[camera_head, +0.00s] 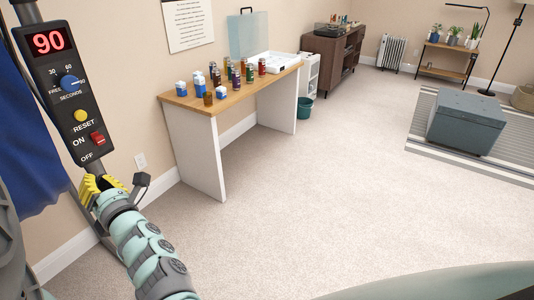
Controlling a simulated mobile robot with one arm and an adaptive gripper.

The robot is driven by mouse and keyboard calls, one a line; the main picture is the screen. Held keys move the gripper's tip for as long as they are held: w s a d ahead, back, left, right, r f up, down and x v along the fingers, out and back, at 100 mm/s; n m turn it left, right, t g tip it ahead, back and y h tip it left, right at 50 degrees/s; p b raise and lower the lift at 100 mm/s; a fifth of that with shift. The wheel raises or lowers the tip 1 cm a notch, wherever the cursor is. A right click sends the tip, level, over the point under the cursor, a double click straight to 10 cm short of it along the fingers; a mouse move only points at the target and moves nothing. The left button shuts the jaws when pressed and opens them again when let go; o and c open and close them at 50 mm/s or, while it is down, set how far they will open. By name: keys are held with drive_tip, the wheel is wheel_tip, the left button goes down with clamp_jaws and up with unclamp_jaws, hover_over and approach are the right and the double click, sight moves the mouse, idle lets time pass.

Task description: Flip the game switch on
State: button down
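The game switch is a small red rocker (97,138) low on a dark grey control box (62,95) at the upper left. The words ON and OFF stand beside it, ON above OFF; I cannot tell which way the rocker is tipped. The box also has a red display (48,41) reading 90, a blue dial (69,82) and a yellow reset button (81,116). My gripper (107,183), with yellow pads, is just below the box in the picture. It appears apart from the switch. Its finger opening is not clear from this angle.
A blue cloth (32,150) hangs behind the box at the left. A wood-topped table (237,96) with several small bottles stands along the wall. A blue-grey chest (466,122) sits on a striped rug at the right. The carpet between is clear.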

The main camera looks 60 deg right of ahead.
drive_tip(key=b+v, duration=0.1)
drive_tip(key=v, duration=0.4)
drive_tip(key=shift+s+f, duration=0.1)
drive_tip(key=shift+s, duration=0.2)
